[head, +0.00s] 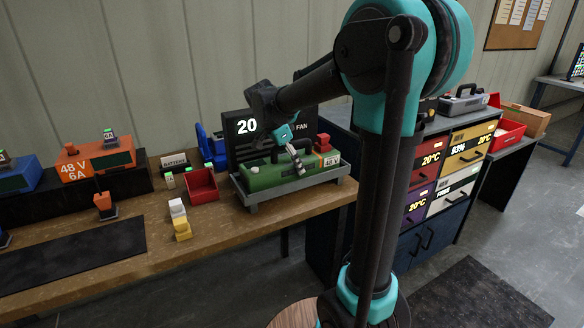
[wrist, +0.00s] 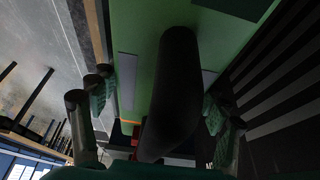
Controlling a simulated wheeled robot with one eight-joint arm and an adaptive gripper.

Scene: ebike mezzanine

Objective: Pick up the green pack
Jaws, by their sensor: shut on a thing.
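The green pack (head: 262,174) is a long green block with a black handle on top. It sits in or just over a grey tray (head: 257,204) at the right end of the wooden workbench, in the head view. My gripper (head: 297,160) is over the top of the pack, its fingers pointing down at the handle. In the wrist view the pack's green face (wrist: 150,50) fills the middle. The black handle (wrist: 178,90) runs between my two fingers (wrist: 158,112). The gripper is shut on the handle. I cannot tell whether the pack touches the tray.
A dark display panel (head: 243,127) stands behind the tray. A red bin (head: 201,185) and white and yellow blocks (head: 180,220) are to its left. A drawer cabinet (head: 440,180) stands to the right.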

